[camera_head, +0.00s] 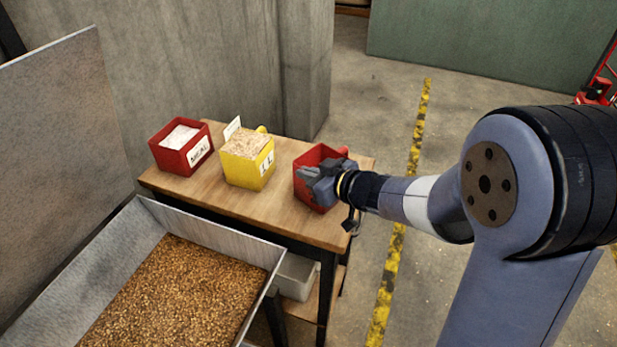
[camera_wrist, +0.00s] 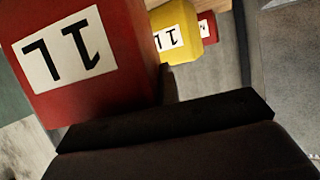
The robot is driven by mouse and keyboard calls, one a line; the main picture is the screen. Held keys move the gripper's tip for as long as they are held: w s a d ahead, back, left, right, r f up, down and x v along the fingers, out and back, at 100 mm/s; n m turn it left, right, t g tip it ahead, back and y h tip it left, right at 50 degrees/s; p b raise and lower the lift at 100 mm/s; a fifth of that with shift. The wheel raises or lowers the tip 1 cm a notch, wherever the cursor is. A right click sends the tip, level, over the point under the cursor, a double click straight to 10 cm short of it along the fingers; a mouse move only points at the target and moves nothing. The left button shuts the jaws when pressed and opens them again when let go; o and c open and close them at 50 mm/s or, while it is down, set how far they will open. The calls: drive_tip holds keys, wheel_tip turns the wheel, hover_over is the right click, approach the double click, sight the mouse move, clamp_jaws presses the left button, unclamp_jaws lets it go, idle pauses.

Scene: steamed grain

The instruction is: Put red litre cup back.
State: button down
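The red litre cup (camera_head: 313,196) is at the right end of the wooden table, upright and open-topped; I cannot tell whether its base touches the wood. My gripper (camera_head: 322,180) is at the cup's near right side and covers part of it. In the wrist view the red cup (camera_wrist: 120,95) fills the upper left, with its white "1 L" label upside down. A dark part of my gripper (camera_wrist: 170,118) crosses below it, close to the cup. The fingertips are not clear, so I cannot tell whether they grip it.
A yellow "1 L" cup (camera_head: 240,172) heaped with pale grain stands mid-table (camera_head: 285,215). A red "MEAL" box (camera_head: 172,160) with white contents stands left of it. A metal bin (camera_head: 200,234) of brown grain is in front. Bare wood separates the yellow and red cups.

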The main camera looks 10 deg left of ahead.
drive_tip(key=c, duration=2.1)
unclamp_jaws()
drive_tip(key=shift+f, duration=0.2)
drive_tip(key=o, duration=0.4)
drive_tip(key=shift+r, duration=0.1)
drive_tip(key=shift+s+d+r, duration=0.1)
drive_tip(key=shift+d+r, duration=0.1)
drive_tip(key=p+v, duration=0.2)
drive_tip(key=v, duration=0.9)
drive_tip(key=shift+s+d+r, duration=0.1)
drive_tip(key=shift+s+d, duration=0.1)
